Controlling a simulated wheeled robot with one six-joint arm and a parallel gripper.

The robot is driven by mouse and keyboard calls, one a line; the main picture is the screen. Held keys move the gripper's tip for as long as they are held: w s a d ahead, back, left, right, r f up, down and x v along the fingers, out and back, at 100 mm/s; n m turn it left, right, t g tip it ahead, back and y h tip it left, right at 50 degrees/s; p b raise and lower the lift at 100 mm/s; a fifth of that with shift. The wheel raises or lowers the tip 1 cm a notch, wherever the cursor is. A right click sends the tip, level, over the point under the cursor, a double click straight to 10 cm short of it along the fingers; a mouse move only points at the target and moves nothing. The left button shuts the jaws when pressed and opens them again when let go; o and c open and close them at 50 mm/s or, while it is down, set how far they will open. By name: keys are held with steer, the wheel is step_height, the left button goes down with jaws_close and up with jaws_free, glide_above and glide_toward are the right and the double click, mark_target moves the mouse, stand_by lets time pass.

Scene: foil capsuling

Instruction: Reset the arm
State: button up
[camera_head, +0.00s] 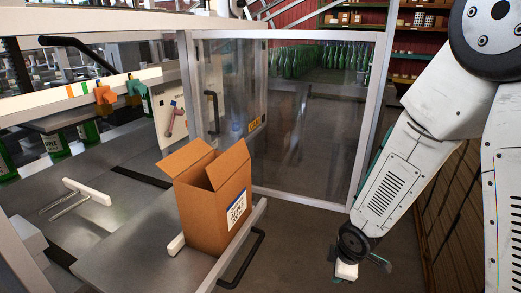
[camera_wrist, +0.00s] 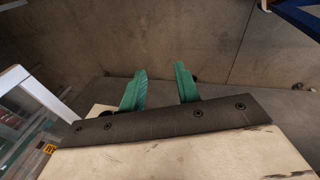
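My gripper (camera_wrist: 160,88) shows in the wrist view with its two green fingers apart and nothing between them. Bare grey floor lies beyond the fingertips. In the head view my gripper (camera_head: 362,264) hangs low at the right, at the end of my white arm. It is to the right of the cardboard box and clear of it, with the fingers partly hidden by the wrist.
An open cardboard box (camera_head: 215,205) stands on a metal table (camera_head: 135,262) with a black handle (camera_head: 243,262). A framed clear door (camera_head: 300,115) stands open behind it. Green bottles (camera_head: 325,58) stand at the back. Wooden panelling (camera_head: 455,210) is at the right.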

steer(key=s+d+r+m+g, duration=0.1)
steer(key=s+d+r+m, duration=0.1)
steer(key=s+r+m, duration=0.5)
steer(key=s+d+r+m, duration=0.3)
steer(key=s+r+m, duration=0.4)
steer(key=s+r, duration=0.8)
step_height(320, 180, up, 7)
steer(key=shift+d+f+m+g, duration=0.15)
steer(key=shift+d+m+g, duration=0.1)
steer(key=shift+m+g, duration=0.15)
